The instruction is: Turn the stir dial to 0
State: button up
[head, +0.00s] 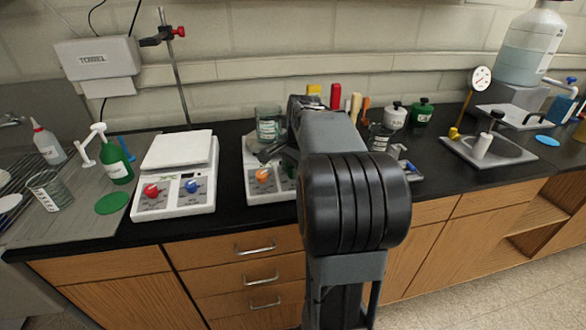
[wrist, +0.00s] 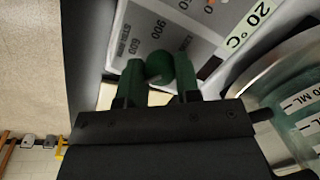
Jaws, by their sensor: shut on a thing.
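A green dial (wrist: 160,66) sits on the front panel (wrist: 188,28) of a white hot plate, with the printed numbers 600 and 900 near it. My gripper (wrist: 159,72) is shut on this dial, one finger on each side. The dial's pointer and exact setting cannot be read. In the head view the white hot plate (head: 252,187) stands mid-bench with an orange dial (head: 263,175) on its left. The green dial (head: 289,171) is partly hidden there by my arm, which also hides the fingers.
A glass beaker (head: 268,125) stands at the back of this hot plate; a beaker (wrist: 300,108) is close on the right in the wrist view. A second hot plate (head: 180,160) with a red and a blue dial stands to the left. Bottles and tools stand behind my arm.

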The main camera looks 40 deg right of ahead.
jog(key=shift+c, duration=0.7)
jog(key=shift+n, duration=0.3)
jog(key=shift+r+n+p, duration=0.1)
jog(key=shift+n+p, duration=0.55)
jog(key=shift+n, duration=0.45)
jog(key=n+p, duration=0.1)
jog(key=n, duration=0.2)
jog(key=shift+n+g, duration=0.3)
jog(key=shift+g, duration=0.1)
jog(key=n, duration=0.3)
jog(key=shift+w+h+p, duration=0.1)
jog(key=shift+h+p, duration=0.25)
jog(key=shift+h, duration=0.05)
jog(key=shift+n+p, duration=0.3)
jog(key=shift+n, duration=1.7)
